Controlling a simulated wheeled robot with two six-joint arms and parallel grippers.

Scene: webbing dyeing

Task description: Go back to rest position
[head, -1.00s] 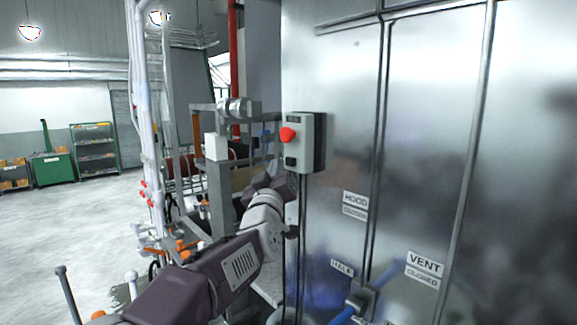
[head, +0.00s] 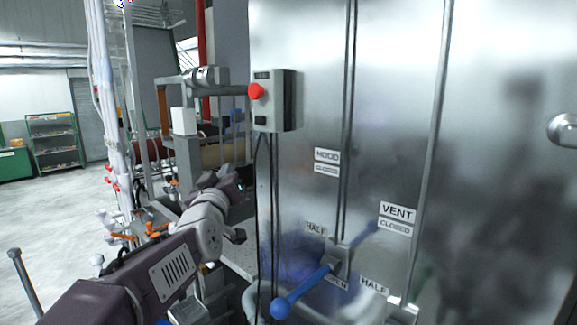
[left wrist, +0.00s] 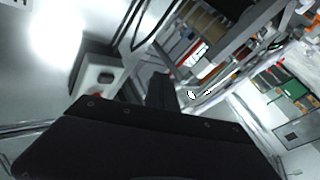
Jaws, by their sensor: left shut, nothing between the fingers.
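My left gripper (head: 243,178) is at the end of my purple and grey arm, in the middle of the head view. It is shut with nothing in it, in front of the steel cabinet's left side and below the control box with the red button (head: 256,91). In the left wrist view the dark gripper (left wrist: 162,90) fills the lower middle, and the box with the red button (left wrist: 97,96) shows to its left. My right gripper is not in view.
The steel cabinet (head: 400,110) fills the right, with HOOD and VENT labels. A lever with a blue handle (head: 300,291) sticks out low on its front. A frame with pipes (head: 187,150) stands behind my left arm. Open floor (head: 50,215) lies to the left.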

